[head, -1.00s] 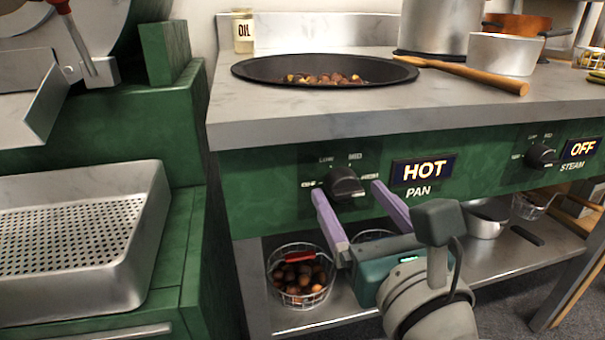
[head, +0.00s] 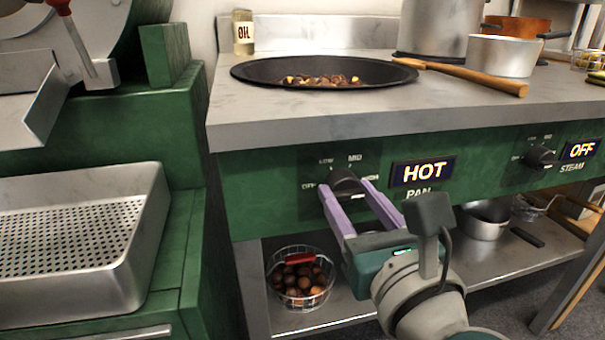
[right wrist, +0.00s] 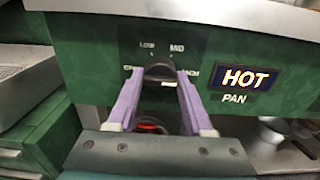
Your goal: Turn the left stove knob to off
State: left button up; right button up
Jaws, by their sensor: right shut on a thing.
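The left stove knob (head: 345,181) is black and sits on the green stove front, with LOW, MID, HIGH and OFF marks around it. The display (head: 422,172) beside it reads HOT above the word PAN. My right gripper (head: 346,187) is shut on the knob, with one purple finger on each side. In the right wrist view the knob (right wrist: 159,76) shows between the fingertips (right wrist: 158,82), which partly cover the marks. The knob's exact pointer direction is hard to make out. My left gripper is not in view.
A black pan (head: 325,72) with chestnuts is set in the counter above. A wooden-handled tool (head: 470,77) lies at its right. The steam knob (head: 541,156) has a display (head: 580,150) reading OFF. A wire basket of chestnuts (head: 300,280) stands on the shelf below.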

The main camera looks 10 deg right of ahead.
grip_shut()
